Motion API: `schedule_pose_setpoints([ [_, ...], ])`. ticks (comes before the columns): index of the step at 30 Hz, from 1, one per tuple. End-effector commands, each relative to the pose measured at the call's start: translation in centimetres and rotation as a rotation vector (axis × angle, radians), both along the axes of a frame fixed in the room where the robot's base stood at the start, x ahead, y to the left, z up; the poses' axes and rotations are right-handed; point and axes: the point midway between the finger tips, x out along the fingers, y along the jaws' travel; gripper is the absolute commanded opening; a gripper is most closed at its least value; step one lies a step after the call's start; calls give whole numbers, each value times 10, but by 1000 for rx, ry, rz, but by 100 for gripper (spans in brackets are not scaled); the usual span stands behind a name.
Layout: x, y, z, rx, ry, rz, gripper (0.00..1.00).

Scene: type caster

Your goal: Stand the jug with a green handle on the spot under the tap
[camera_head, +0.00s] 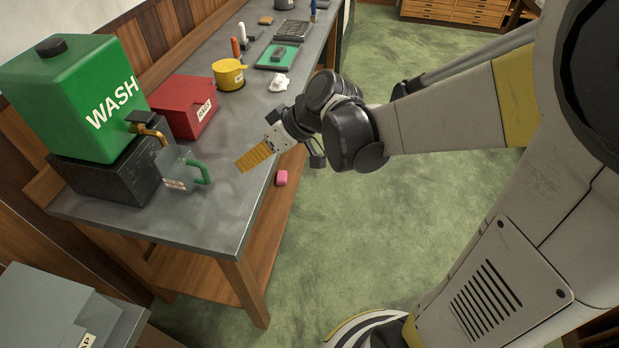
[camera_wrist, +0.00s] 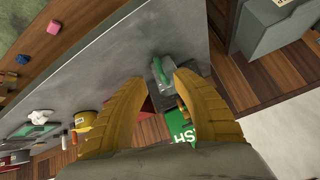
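The clear grey jug (camera_head: 176,172) with a green handle (camera_head: 203,172) appears upright at the left end of the bench, close under the brass tap (camera_head: 152,132). The tap comes from a green WASH tank (camera_head: 75,95) on a black block (camera_head: 105,168). I cannot make out a marked spot or whether the jug is exactly below the spout. My gripper (camera_head: 240,166) is to the right of the handle, apart from it, with yellow fingers. In the wrist view the fingers (camera_wrist: 160,78) are spread and empty, with the green handle (camera_wrist: 158,68) seen between the tips.
A red box (camera_head: 185,105) and a yellow pot (camera_head: 229,75) stand behind the jug. A white crumpled cloth (camera_head: 279,82) and a green pad (camera_head: 279,55) lie farther back. The bench front (camera_head: 215,215) is clear. A pink block (camera_head: 281,177) is below the bench edge.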

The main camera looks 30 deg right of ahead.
Motion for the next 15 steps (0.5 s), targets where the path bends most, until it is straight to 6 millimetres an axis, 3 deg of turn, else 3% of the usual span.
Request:
schedule_pose_setpoints([
  [1, -18, -2, 8, -31, 27, -53, 34],
  [9, -102, -41, 33, -172, 88, -403, 34],
  [15, -138, -64, 38, -214, 55, -572, 34],
])
